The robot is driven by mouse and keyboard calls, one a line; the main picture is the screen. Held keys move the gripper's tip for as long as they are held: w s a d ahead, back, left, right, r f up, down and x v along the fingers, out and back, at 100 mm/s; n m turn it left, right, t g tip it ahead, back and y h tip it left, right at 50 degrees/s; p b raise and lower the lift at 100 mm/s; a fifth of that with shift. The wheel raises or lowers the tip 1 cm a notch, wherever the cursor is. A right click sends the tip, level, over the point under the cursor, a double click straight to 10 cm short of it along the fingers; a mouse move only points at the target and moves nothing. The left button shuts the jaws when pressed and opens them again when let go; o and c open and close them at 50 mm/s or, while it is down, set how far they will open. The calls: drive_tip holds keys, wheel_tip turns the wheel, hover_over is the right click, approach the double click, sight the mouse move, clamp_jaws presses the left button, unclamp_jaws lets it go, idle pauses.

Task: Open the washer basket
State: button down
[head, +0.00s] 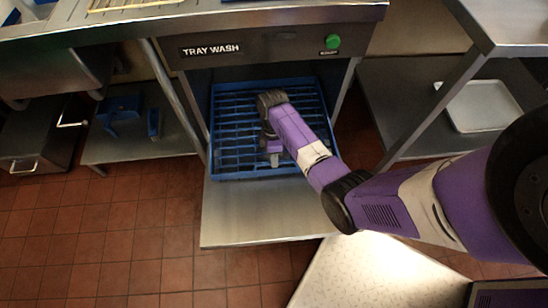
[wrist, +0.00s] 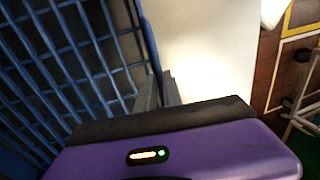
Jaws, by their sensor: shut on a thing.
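The washer basket (head: 232,150) is a blue slatted rack in the opening of the tray washer (head: 260,45). Its front edge lies over the inner end of the lowered steel door (head: 262,212). My gripper (head: 273,161) reaches down at the basket's front part, right of its middle. In the wrist view the basket's blue bars (wrist: 75,55) fill the left side, and the grey fingers (wrist: 160,92) are at its blue rim (wrist: 148,38). The fingers are shut on the basket's rim; the exact contact is partly hidden by the gripper body.
A steel shelf (head: 130,148) with blue items stands at left, beside a metal cabinet (head: 35,130). At right a shelf holds a pale tray (head: 483,106). The tiled floor (head: 110,240) at front left is clear. A pale speckled surface (head: 370,270) lies at the bottom.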

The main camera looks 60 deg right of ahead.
idle(0.8)
drive_tip(key=shift+s+a+r+p, duration=0.1)
drive_tip(key=shift+s+a+p, duration=0.1)
drive_tip(key=shift+p, duration=0.1)
drive_tip(key=s+a+p, duration=0.5)
drive_tip(key=a+p, duration=0.1)
drive_tip(key=a, duration=0.1)
drive_tip(key=shift+s, duration=0.15)
drive_tip(key=c, duration=1.5)
unclamp_jaws()
drive_tip(key=shift+w+d+r+p, duration=0.2)
drive_tip(key=shift+r+p, duration=0.1)
drive_tip(key=shift+r, duration=0.95)
drive_tip(key=shift+w+d+r+p, duration=0.2)
drive_tip(key=shift+r+p, duration=0.15)
drive_tip(key=shift+r, duration=0.9)
drive_tip(key=shift+w+d+r+p, duration=0.1)
drive_tip(key=shift+d+r+p, duration=0.15)
drive_tip(key=shift+r, duration=1)
